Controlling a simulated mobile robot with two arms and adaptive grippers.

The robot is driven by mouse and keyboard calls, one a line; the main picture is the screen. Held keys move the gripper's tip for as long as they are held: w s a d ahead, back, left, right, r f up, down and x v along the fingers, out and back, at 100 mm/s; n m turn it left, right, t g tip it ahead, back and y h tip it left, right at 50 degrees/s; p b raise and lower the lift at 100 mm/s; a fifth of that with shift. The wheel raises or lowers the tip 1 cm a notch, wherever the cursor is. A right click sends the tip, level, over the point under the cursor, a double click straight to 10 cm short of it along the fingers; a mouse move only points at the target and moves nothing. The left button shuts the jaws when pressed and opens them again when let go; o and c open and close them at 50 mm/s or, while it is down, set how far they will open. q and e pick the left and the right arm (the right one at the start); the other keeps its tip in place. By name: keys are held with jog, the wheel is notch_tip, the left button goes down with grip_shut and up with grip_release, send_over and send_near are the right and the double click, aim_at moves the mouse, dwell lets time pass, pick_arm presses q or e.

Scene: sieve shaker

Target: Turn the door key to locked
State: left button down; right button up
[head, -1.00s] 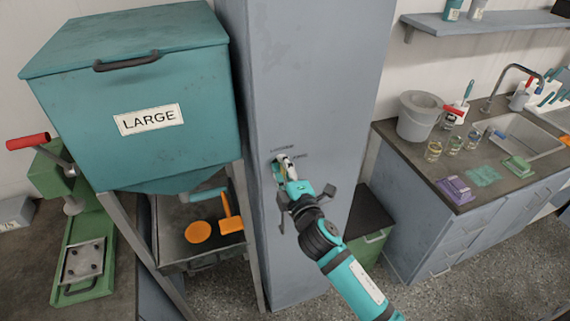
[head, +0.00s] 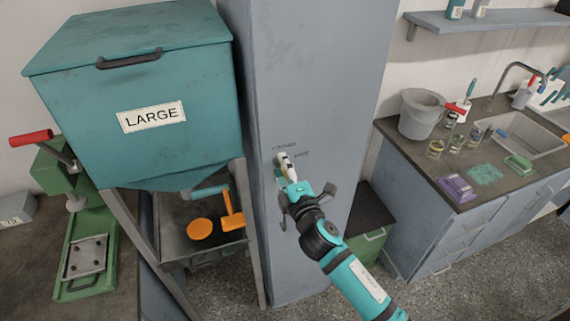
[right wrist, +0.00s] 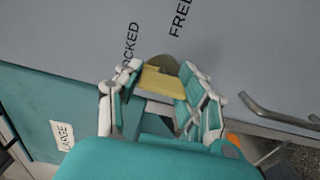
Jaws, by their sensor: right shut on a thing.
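The door key shows in the right wrist view as a flat yellow piece (right wrist: 160,82) in front of a round olive lock plate (right wrist: 162,62) on the grey cabinet door. Dark lettering is above the lock: a partly hidden word ending in "CKED" (right wrist: 131,43) and "FREE" (right wrist: 181,18). My right gripper (head: 287,167) is at the door in the head view. In the right wrist view the gripper (right wrist: 158,84) has its fingers on both sides of the key and is shut on it. The key is mostly hidden by the fingers in the head view. My left gripper is not in view.
The tall grey cabinet (head: 310,80) stands beside a teal bin marked LARGE (head: 130,80) on a metal frame. A counter (head: 415,165) with a bucket, jars and a sink is at the right. Bare floor (head: 430,297) lies below it.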

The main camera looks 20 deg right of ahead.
jog(key=o, duration=0.7)
jog(key=shift+a+f, duration=0.1)
jog(key=shift+f, duration=0.35)
jog(key=shift+o, duration=0.7)
jog(key=shift+w+r, duration=0.1)
jog(key=shift+r, duration=0.1)
jog(key=s, duration=1.2)
jog(key=shift+d, duration=0.2)
